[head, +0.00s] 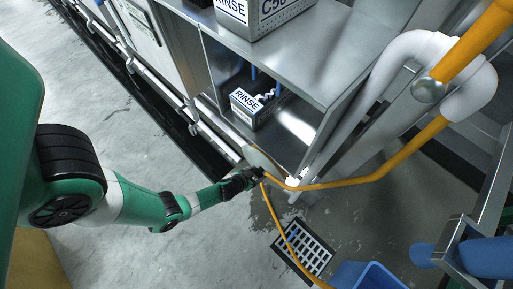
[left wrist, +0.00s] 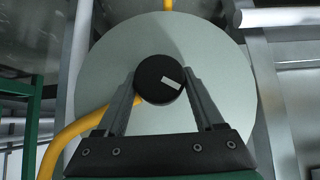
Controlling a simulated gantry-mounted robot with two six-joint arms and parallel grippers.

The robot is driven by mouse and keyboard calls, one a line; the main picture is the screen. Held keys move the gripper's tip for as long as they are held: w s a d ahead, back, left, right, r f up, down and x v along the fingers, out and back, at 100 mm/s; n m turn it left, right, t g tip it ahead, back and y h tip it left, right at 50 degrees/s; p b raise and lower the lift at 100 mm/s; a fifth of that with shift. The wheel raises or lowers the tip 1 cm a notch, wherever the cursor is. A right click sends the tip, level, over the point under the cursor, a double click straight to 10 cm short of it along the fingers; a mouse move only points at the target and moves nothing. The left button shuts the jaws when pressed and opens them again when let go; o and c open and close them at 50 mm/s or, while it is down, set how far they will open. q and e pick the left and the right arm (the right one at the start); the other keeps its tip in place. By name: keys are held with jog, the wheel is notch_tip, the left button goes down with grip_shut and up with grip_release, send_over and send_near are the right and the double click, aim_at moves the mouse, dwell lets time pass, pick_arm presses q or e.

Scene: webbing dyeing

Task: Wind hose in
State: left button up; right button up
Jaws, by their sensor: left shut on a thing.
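A hose reel shows as a pale grey-green disc (left wrist: 215,65) filling much of the left wrist view; in the head view (head: 262,158) it is seen nearly edge-on, partly behind my gripper. A black round knob (left wrist: 152,75) with a white mark is on its face. My left gripper (head: 257,173) is shut on this knob, one finger on each side. The yellow hose (head: 278,221) hangs from beside the reel, crosses the floor grate and leaves at the bottom edge. In the left wrist view the hose (left wrist: 66,137) curves in at lower left. My right gripper is out of view.
A yellow pipe (head: 345,182) runs right from near the reel. A steel cabinet (head: 311,70) holds boxes marked RINSE (head: 245,105). A floor grate (head: 305,250) and a blue bin (head: 368,275) are below. Thick white piping (head: 390,62) stands at right. The grey floor at left is open.

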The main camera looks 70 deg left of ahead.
pick_arm(q)
jog(key=shift+d+f+m+y+b, duration=0.1)
jog(key=shift+f+m+y+b, duration=0.15)
jog(key=shift+m+y+b, duration=0.1)
jog(key=shift+g+y, duration=0.3)
jog(key=shift+y, duration=0.05)
jog(key=shift+r+m+g+y, duration=0.2)
jog(key=shift+m+g+y, duration=0.45)
jog(key=shift+y, duration=0.55)
jog(key=o, duration=1.3)
jog(key=shift+o, duration=0.2)
jog(key=shift+r, duration=0.1)
